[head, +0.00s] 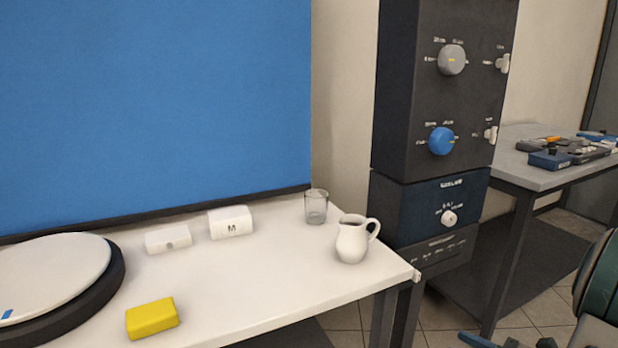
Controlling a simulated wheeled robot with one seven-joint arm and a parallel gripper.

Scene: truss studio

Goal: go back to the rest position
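A part of my own arm, a dark teal rounded link (598,280), shows at the lower right edge. It is in front of the floor, to the right of the white table (260,285) and apart from it. My gripper's fingers cannot be made out in this view. Small blue and dark pieces are cut off by the bottom edge near the arm, and I cannot tell what they are.
On the table are a turntable (115,285), a yellow block (152,318), two white boxes (168,239) (230,222), a glass (316,207) and a white jug (352,240). A dark control tower (410,110) stands behind. A grey table (540,175) stands right.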

